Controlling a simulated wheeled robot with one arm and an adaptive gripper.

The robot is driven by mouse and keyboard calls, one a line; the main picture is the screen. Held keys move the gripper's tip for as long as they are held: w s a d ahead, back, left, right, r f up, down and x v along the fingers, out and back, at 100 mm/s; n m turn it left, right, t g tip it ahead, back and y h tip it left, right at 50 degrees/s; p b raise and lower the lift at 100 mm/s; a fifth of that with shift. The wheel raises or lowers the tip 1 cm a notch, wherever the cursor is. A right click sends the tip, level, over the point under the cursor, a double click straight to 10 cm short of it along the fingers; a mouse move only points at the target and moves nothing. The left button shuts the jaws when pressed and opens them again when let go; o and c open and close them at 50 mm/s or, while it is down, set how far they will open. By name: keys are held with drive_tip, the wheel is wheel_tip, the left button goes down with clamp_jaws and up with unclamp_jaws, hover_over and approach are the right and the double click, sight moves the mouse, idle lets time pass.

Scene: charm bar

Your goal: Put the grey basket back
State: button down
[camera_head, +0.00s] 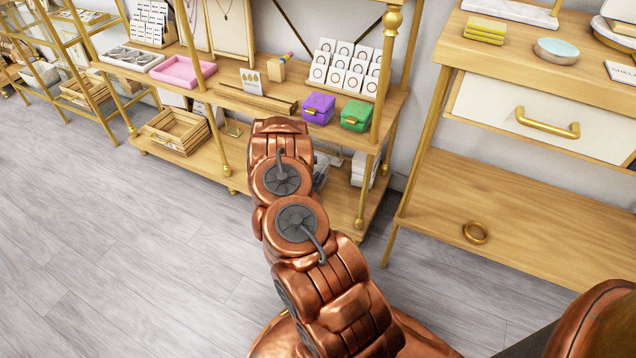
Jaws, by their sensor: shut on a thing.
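My copper arm reaches from the bottom of the view to the middle shelf unit. Its far end is at the lower shelf's height in the picture, and it hides my gripper. A small grey shape (321,168) shows just right of the arm, between the upper board and the lower shelf. It may be part of the grey basket or of my gripper; I cannot tell which. No whole grey basket is visible. The lower shelf (344,205) of the unit is partly hidden by my arm.
A wooden crate (175,133) stands on the lower shelf at left. White items (364,170) stand at its right end. Purple (318,109) and green (356,115) boxes sit on the upper board. Gold posts (388,75) frame the unit. Grey floor (120,240) is clear at left.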

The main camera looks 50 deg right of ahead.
drive_tip(key=shift+w+d+f, duration=0.1)
drive_tip(key=shift+w+d, duration=0.75)
drive_tip(key=shift+d, duration=0.15)
drive_tip(key=shift+f+b, duration=1.1)
drive_tip(key=shift+f, duration=0.85)
drive_tip(key=c, duration=1.3)
unclamp_jaws()
drive_tip(key=shift+r, duration=0.1)
drive_tip(key=shift+o, duration=0.2)
drive_tip(key=shift+a, duration=0.1)
